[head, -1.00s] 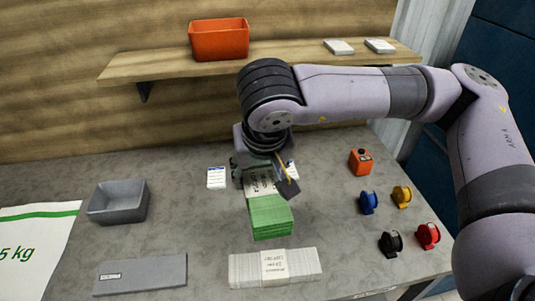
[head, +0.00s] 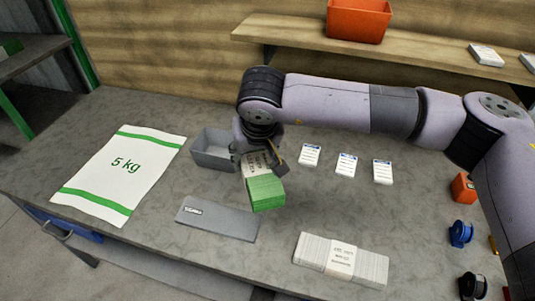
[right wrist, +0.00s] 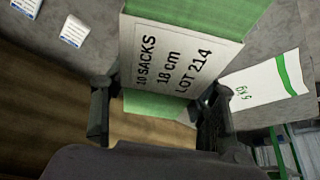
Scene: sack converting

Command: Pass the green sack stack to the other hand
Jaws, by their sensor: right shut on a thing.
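The green sack stack (head: 265,192) has a white paper band around it. My right gripper (head: 262,160) is shut on the stack at its banded part and holds it over the grey table. In the right wrist view the band of the green sack stack (right wrist: 172,62) reads "10 SACKS 18 cm LOT 214", and the two fingers of my right gripper (right wrist: 160,112) stand on either side of it. My left gripper is not in view.
A grey bin (head: 214,150) stands just left of the stack. A grey flat plate (head: 217,219), a white sack stack (head: 341,260) and a "5 kg" sack (head: 122,173) lie on the table (head: 270,270). Labels (head: 346,164) and spools (head: 461,234) are to the right.

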